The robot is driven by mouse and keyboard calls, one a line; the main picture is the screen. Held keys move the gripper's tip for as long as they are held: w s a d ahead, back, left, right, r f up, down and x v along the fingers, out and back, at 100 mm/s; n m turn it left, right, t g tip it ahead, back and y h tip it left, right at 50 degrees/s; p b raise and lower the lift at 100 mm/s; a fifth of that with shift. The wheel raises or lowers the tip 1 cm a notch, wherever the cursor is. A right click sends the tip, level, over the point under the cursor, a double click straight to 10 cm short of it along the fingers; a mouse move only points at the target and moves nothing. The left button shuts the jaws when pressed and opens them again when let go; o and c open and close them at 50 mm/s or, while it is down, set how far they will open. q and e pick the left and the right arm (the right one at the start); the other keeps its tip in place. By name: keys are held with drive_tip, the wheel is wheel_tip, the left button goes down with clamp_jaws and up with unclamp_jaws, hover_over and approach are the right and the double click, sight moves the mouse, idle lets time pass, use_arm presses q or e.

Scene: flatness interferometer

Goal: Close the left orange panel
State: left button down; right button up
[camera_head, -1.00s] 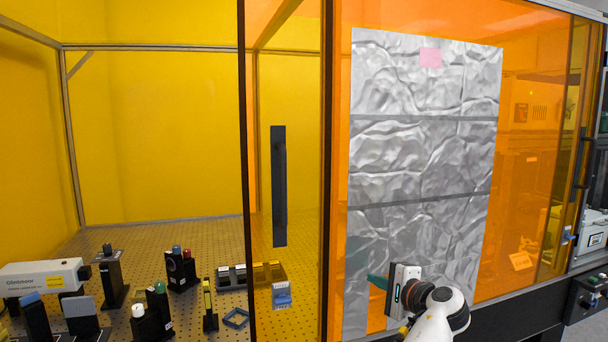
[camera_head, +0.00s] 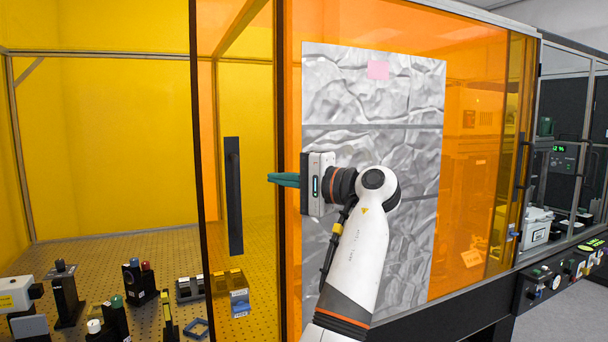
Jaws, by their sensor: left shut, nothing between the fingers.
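The left orange panel (camera_head: 258,120) is a see-through sliding sheet with a dark frame edge on its left. A long black vertical handle (camera_head: 234,196) is on it. To its left the enclosure is open. My left gripper (camera_head: 272,179) is shut and empty, its teal fingers pointing left. It is in front of the panel's right part, to the right of the handle and apart from it. My right gripper is not in view.
The fixed orange panel to the right carries crinkled foil sheets (camera_head: 415,95) and a pink note (camera_head: 378,70). Inside, a perforated optical table (camera_head: 110,255) holds several small mounts and blocks. A black control box (camera_head: 545,280) sits at the lower right.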

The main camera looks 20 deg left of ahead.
sight(256, 179)
use_arm(q)
drive_tip(key=a, duration=0.1)
drive_tip(key=s+a, duration=0.1)
drive_tip(key=a, duration=0.1)
drive_tip(key=s+a+p, duration=0.1)
drive_tip(key=shift+s+a, duration=0.15)
